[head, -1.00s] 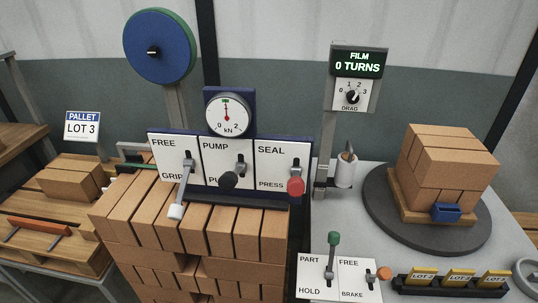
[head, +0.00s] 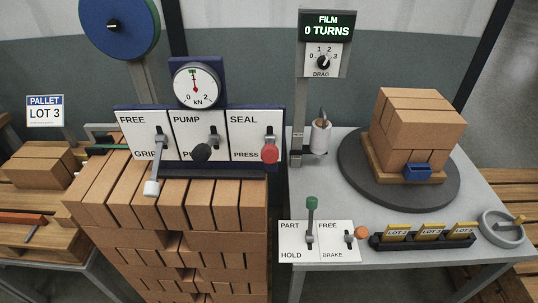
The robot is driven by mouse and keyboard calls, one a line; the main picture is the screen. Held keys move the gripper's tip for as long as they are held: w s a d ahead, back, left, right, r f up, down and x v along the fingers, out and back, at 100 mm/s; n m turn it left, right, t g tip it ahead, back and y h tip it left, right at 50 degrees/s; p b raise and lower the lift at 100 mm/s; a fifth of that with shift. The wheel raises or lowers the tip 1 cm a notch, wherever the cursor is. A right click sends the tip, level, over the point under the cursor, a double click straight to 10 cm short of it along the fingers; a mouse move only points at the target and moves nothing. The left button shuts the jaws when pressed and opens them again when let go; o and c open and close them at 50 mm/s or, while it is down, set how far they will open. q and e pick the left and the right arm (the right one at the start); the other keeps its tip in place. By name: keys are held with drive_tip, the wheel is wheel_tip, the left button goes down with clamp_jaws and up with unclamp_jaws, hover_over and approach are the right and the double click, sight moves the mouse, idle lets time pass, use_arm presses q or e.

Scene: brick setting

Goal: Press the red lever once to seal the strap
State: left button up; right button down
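The red lever (head: 270,153) is on the right of the strapping panel, on the white plate marked SEAL at the top and PRESS at the bottom. Its red knob hangs near the PRESS end. Beside it on the panel are the black-knobbed PUMP lever (head: 202,152) and the white-handled FREE/GRIP lever (head: 152,186), whose handle points down toward GRIP. The round kN gauge (head: 195,84) above has a red needle pointing about straight up, near a green mark. The strap itself cannot be made out. Neither of my grippers is in view.
A brick stack (head: 170,235) stands below the panel. To the right, a grey table (head: 470,185) holds a turntable (head: 352,180) with bricks, a lever plate (head: 290,232) and a lot tag tray (head: 420,241). The film display (head: 327,24) reads 0 TURNS.

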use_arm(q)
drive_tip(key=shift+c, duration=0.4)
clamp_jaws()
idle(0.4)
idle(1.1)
